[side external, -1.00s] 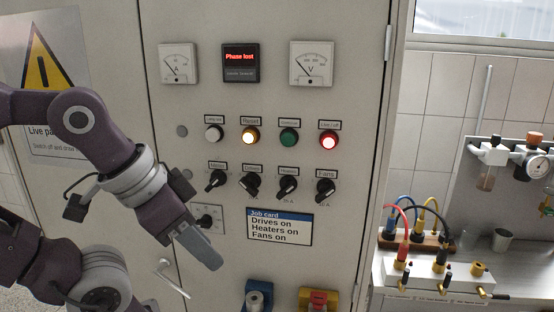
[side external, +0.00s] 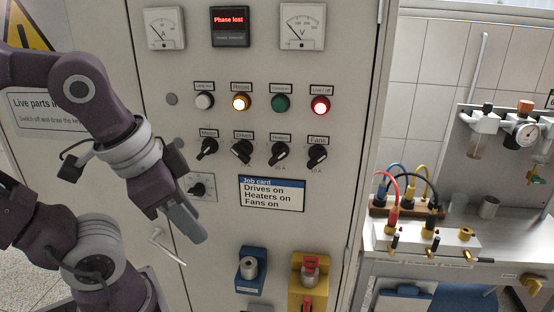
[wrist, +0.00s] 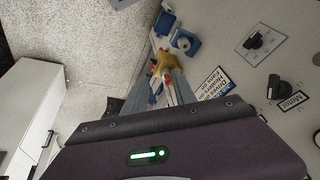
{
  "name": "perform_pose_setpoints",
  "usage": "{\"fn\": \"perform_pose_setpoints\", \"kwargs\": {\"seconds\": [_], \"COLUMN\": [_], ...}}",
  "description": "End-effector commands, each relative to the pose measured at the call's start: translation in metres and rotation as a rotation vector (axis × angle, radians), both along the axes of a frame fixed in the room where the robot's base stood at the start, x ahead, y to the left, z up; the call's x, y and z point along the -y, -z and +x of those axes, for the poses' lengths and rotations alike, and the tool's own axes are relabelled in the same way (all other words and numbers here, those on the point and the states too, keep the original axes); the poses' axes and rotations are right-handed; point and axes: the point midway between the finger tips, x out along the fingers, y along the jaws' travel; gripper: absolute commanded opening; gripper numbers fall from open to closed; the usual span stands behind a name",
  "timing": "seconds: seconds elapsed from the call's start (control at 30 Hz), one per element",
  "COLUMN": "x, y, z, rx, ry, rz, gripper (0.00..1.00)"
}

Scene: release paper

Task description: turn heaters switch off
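The heaters switch (side external: 280,153) is a black rotary knob, third from the left in a row on the grey cabinet door. Its handle slants from upper right to lower left; its on/off marks are too small to read. My gripper (side external: 197,238) is in front of the door, below and left of that switch, clear of it and pointing down to the right. In the wrist view, my gripper's grey fingers (wrist: 160,85) stand apart with nothing held. The heaters switch cannot be made out in the wrist view.
The job card (side external: 272,193) reads "Heaters on". Blue (side external: 250,268) and yellow (side external: 309,279) boxes project below.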

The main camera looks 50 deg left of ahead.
Motion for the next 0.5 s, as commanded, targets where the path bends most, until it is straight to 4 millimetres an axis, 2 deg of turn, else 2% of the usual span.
{"fn": "perform_pose_setpoints", "kwargs": {"seconds": [0.07,0.13,0.2,0.27,0.3,0.37,0.4,0.5], "x": [-0.019,-0.05,-0.081,-0.096,-0.097,-0.086,-0.073,-0.035], "y": [0.024,0.037,0.034,0.022,0.013,0.002,-0.004,-0.01], "z": [-0.012,-0.018,-0.005,0.023,0.046,0.082,0.104,0.141], "rx": [-0.223,-0.474,-0.721,-0.919,-1.042,-1.202,-1.291,-1.45], "ry": [0.265,0.6,0.94,1.21,1.368,1.56,1.655,1.791], "rz": [0.215,0.491,0.787,1.049,1.224,1.474,1.627,1.928], "gripper": [0.33,0.33,0.33,0.33,0.33,0.33,0.33,0.33]}}
